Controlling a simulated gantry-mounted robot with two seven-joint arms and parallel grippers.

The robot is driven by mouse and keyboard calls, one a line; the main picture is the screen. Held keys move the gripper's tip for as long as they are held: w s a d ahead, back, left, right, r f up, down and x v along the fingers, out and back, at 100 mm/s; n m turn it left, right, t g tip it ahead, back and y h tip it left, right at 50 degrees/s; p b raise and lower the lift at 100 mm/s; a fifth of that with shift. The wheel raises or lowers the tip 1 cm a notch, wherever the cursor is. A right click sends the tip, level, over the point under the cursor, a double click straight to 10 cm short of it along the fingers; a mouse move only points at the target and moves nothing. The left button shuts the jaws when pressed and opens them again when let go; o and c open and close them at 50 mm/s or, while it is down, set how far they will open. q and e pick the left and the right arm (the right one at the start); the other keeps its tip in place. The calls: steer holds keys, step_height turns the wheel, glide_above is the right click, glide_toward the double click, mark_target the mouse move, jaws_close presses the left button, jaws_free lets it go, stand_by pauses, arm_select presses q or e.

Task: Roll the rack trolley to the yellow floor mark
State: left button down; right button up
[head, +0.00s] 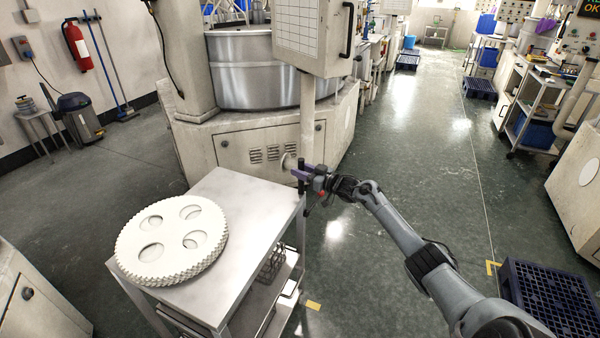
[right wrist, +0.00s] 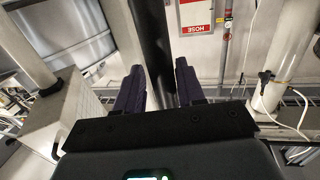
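The rack trolley (head: 250,205) is a steel-topped cart at the lower middle of the head view. White toothed discs (head: 172,228) with round holes are stacked on its top. A wire rack (head: 271,264) shows on a shelf below. My right gripper (head: 303,173) is at the trolley's far right corner, its purple fingers around a black upright handle (head: 301,187). In the right wrist view the handle (right wrist: 153,40) runs between the fingers (right wrist: 160,85), which look closed on it. A yellow floor mark (head: 313,305) lies right of the trolley; another yellow corner (head: 493,267) lies farther right. My left gripper is out of view.
A large machine (head: 253,140) with a steel drum stands just behind the trolley. A dark blue pallet (head: 550,295) lies at lower right. A pale cabinet (head: 35,300) stands close at lower left. The green aisle floor (head: 410,150) is clear toward the back.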

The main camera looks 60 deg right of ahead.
steer(key=shift+o, duration=0.6)
steer(key=shift+d+r, duration=0.1)
steer(key=shift+d, duration=0.1)
steer(key=shift+a, duration=0.15)
steer(key=s+p, duration=0.4)
steer(key=s, duration=0.6)
steer(key=shift+s+a, duration=0.3)
steer(key=shift+s, duration=0.1)
